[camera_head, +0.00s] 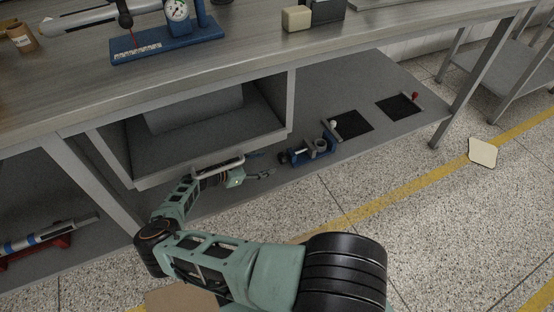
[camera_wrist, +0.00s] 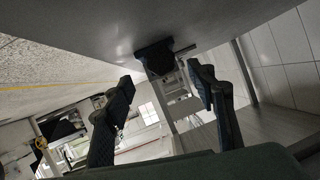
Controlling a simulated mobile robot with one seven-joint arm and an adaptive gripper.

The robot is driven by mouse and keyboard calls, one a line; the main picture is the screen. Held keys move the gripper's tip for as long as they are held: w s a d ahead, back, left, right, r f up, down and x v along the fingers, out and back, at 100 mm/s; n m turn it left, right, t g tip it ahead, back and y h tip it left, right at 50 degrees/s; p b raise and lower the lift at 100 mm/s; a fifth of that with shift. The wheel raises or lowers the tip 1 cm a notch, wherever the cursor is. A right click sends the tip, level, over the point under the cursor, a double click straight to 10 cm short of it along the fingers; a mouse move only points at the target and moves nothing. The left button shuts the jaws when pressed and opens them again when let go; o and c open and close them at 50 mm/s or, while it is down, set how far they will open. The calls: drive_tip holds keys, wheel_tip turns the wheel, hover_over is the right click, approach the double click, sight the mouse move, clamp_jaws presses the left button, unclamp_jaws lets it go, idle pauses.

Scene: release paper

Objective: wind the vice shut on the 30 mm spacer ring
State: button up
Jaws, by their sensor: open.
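The small blue vice (camera_head: 311,154) stands on the lower shelf under the bench in the head view. A black part (camera_head: 283,158) is at its left end, facing my gripper. A grey ring (camera_head: 320,145), seemingly the spacer ring, is at its jaws; any gap beside it is too small to tell. My gripper (camera_head: 266,173) is open and empty, just left of the vice and apart from it. In the wrist view a dark part (camera_wrist: 155,54), probably the vice's black end, shows beyond and between my open fingers (camera_wrist: 163,85). The ring cannot be made out there.
The lower shelf (camera_head: 385,75) carries two black mats (camera_head: 353,123), (camera_head: 399,107) right of the vice. An open-fronted box (camera_head: 211,157) hangs under the bench top (camera_head: 260,50), above and behind my gripper. The floor in front is mostly clear, with a pale plate (camera_head: 482,153).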

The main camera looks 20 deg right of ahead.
sight(279, 166)
drive_tip(key=b+x, duration=0.1)
drive_tip(key=x, duration=0.6)
drive_tip(key=shift+w+d+f, duration=0.1)
drive_tip(key=shift+d+f, duration=0.1)
drive_tip(key=shift+d, duration=0.15)
drive_tip(key=shift+c, duration=0.2)
drive_tip(key=c, duration=1.1)
drive_tip(key=shift+m+t, duration=0.8)
drive_tip(key=shift+m, duration=0.3)
drive_tip(key=o, duration=1.1)
